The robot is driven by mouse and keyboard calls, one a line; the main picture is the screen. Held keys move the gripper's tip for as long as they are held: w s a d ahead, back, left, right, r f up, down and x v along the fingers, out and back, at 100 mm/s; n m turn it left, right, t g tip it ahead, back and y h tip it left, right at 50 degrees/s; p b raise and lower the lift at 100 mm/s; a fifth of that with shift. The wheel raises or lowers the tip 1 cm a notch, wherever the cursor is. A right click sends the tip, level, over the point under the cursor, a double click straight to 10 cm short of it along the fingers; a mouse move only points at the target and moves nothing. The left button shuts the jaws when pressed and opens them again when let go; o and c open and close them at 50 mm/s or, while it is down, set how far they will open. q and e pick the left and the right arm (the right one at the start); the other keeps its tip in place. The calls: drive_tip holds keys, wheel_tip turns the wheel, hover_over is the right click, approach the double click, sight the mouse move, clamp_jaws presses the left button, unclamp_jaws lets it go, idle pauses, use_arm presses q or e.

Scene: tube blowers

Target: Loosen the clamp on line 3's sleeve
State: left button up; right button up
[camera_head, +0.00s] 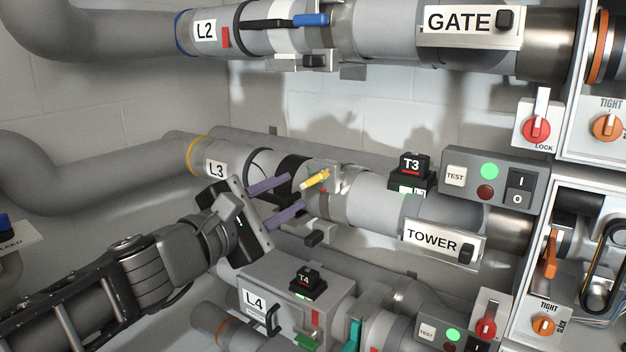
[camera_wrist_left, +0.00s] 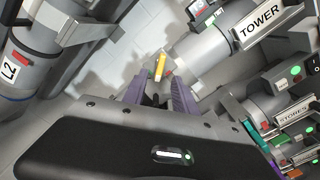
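Line 3's pipe carries the L3 label (camera_head: 216,169) and a yellow ring at its left. Its sleeve has a dark band (camera_head: 292,166) and a grey clamp with a yellow lever (camera_head: 314,180). The lever slants up to the right in the head view. In the left wrist view the yellow lever (camera_wrist_left: 160,67) stands just beyond the fingertips, roughly between them. My left gripper (camera_head: 297,191) is open, its two purple fingers apart and empty, close left of the lever. The same gripper (camera_wrist_left: 158,92) shows in the wrist view. Part of the sleeve is hidden behind the fingers. My right gripper is out of view.
Line 2 above has a blue-tipped lever (camera_head: 311,20) and a GATE plate (camera_head: 470,22). The T3 box (camera_head: 412,172), TOWER plate (camera_head: 440,243) and a test panel (camera_head: 490,178) sit right of the clamp. The L4 box (camera_head: 330,290) lies close below the gripper.

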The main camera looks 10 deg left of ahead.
sight(311, 182)
use_arm(q)
drive_tip(key=x, duration=0.8)
drive_tip(key=shift+b, duration=0.3)
drive_tip(key=shift+c, duration=0.4)
clamp_jaws()
